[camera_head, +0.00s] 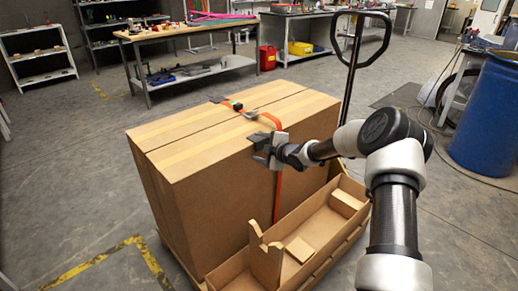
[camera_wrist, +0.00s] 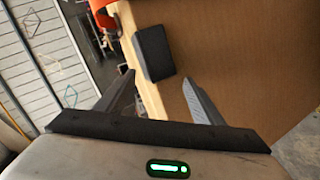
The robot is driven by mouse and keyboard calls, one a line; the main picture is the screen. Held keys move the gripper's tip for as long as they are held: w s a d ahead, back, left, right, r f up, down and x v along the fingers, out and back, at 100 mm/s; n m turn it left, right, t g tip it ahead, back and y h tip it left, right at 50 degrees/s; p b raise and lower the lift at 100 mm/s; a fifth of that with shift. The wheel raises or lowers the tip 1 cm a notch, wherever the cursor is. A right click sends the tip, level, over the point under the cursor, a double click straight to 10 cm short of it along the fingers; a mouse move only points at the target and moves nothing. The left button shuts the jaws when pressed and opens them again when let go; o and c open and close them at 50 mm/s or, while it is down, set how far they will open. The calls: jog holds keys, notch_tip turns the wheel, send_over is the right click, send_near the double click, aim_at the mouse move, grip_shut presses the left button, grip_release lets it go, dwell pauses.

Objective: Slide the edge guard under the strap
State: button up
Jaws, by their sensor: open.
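The edge guard (camera_head: 259,138) is a small dark grey piece at the top front edge of the cardboard load, just left of the strap. In the wrist view the dark rectangular guard (camera_wrist: 153,53) lies against the cardboard, beyond and between my fingertips. The orange strap (camera_head: 278,188) crosses the top of the load and hangs down its front face. I cannot tell whether the guard touches the strap. My gripper (camera_head: 267,158) is at the front face, close to the guard. In the wrist view my gripper (camera_wrist: 156,82) has its fingers apart, with no object clearly clamped.
Large cardboard boxes (camera_head: 200,205) stand on a pallet. A buckle (camera_head: 235,105) with a green part sits on the strap on top. An open cardboard tray (camera_head: 318,232) lies below my arm. A pallet-jack handle (camera_head: 349,75) rises behind; a blue barrel (camera_head: 486,118) stands right.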

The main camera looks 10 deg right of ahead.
aim_at(265, 141)
jog(key=shift+c, duration=0.2)
jog(key=c, duration=1.1)
jog(key=o, duration=0.4)
jog(key=shift+c, duration=0.7)
jog(key=shift+w+d+p, duration=0.15)
jog(key=shift+d+p, duration=0.05)
jog(key=shift+p, duration=0.1)
jog(key=shift+w+d+p, duration=0.6)
jog(key=shift+d+p, duration=0.3)
jog(key=shift+p, duration=0.05)
jog(key=shift+w+d+p, duration=0.6)
jog(key=shift+d+p, duration=0.3)
jog(key=shift+w+d+f, duration=0.1)
jog(key=shift+w+d, duration=0.6)
jog(key=shift+d, duration=0.35)
jog(key=shift+w+d, duration=0.65)
jog(key=shift+d, duration=0.35)
